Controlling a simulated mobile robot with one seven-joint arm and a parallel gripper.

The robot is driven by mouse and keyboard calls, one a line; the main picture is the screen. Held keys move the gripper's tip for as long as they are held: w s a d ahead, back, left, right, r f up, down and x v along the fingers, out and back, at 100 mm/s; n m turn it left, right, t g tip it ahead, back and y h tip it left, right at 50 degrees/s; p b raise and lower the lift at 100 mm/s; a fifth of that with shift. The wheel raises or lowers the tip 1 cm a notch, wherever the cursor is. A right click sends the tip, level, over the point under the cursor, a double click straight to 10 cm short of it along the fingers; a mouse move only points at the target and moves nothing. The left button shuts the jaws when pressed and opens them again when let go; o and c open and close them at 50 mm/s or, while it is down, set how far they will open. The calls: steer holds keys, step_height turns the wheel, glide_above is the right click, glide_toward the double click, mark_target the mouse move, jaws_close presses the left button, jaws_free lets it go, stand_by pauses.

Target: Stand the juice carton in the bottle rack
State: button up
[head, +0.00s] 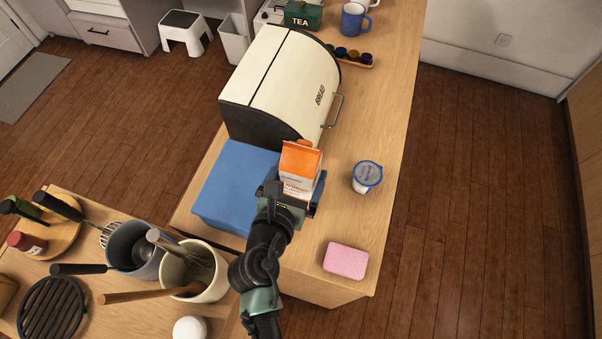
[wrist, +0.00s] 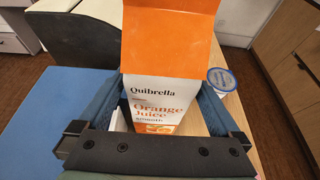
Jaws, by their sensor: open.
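The juice carton (head: 300,162), white with an orange gabled top, stands upright on the wooden counter. In the wrist view the carton (wrist: 158,92) shows its "Orange Juice" label. My gripper (head: 296,190) is open, with one blue finger on each side of the carton's body. Whether either finger touches it I cannot tell. The carton's lower part is hidden behind my gripper. I cannot make out a bottle rack in either view.
A blue box (head: 236,185) stands close left of the carton, and a bread bin (head: 281,85) behind it. A yogurt cup (head: 367,176) and a pink sponge (head: 345,260) lie to the right. Utensil pots (head: 208,290) crowd the front left. Some counter right of the carton is clear.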

steer(key=shift+x, duration=0.75)
steer(key=shift+c, duration=0.3)
jaws_close()
steer(key=shift+w+r, duration=0.15)
steer(key=shift+r, duration=0.05)
